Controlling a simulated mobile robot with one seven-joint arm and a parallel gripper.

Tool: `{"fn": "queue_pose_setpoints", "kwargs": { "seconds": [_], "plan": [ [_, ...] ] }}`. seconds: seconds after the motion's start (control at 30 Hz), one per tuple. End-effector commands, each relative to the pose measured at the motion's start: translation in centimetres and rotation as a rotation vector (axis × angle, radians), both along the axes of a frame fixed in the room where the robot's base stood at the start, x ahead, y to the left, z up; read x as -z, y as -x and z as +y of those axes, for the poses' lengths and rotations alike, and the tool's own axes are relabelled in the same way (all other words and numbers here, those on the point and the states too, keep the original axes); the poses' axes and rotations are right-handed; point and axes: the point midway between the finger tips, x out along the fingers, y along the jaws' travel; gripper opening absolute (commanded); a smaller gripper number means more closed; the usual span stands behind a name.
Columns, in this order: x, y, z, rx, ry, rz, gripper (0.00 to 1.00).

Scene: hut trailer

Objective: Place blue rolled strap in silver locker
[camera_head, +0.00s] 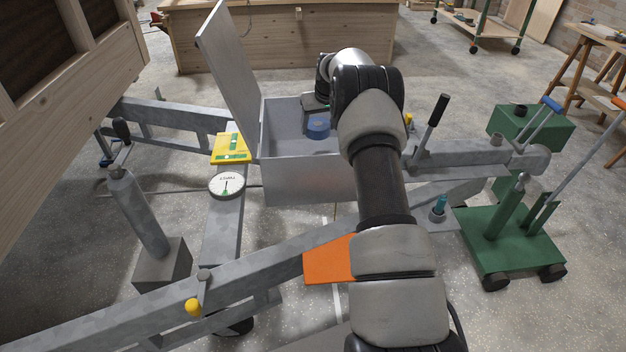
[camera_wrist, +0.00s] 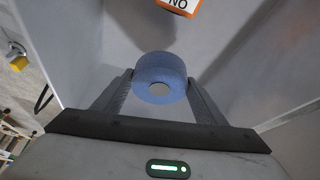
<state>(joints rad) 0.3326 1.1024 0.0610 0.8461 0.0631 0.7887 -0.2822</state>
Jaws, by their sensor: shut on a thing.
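The silver locker (camera_head: 310,184) stands on the trailer frame with its lid (camera_head: 229,75) raised at the left. The blue rolled strap (camera_head: 318,130) is inside the locker opening in the head view. My gripper (camera_wrist: 160,90) is shut on the strap and reaches down into the locker. Grey locker walls surround it in the wrist view. My arm hides the locker's right side in the head view. I cannot tell whether the strap touches the locker floor.
A yellow level card (camera_head: 231,148) and a round white gauge (camera_head: 227,185) lie left of the locker. An orange plate (camera_head: 329,261) is beside my arm. A lever (camera_head: 431,125) rises at the right, near a green trolley (camera_head: 508,240). An orange-edged label (camera_wrist: 180,5) is inside the locker.

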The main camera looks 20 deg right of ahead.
Motion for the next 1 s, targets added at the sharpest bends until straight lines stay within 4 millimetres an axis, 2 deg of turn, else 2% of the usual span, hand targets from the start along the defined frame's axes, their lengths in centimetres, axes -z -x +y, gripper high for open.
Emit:
{"fn": "queue_pose_setpoints", "kwargs": {
  "seconds": [0.13, 0.4, 0.57, 0.77, 1.0],
  "plan": [
    [1.6, -0.3, -1.3, 0.012, 0.000, -0.003, 0.38],
    [5.7, -0.3, -1.3, 0.012, 0.000, -0.002, 0.38],
    [7.2, -0.3, -1.3, 0.011, 0.001, -0.003, 0.38],
    [10.5, -0.3, -1.3, 0.011, 0.001, -0.003, 0.38],
    [10.9, -0.4, -1.3, 0.011, 0.001, -0.004, 0.38]
  ]
}}
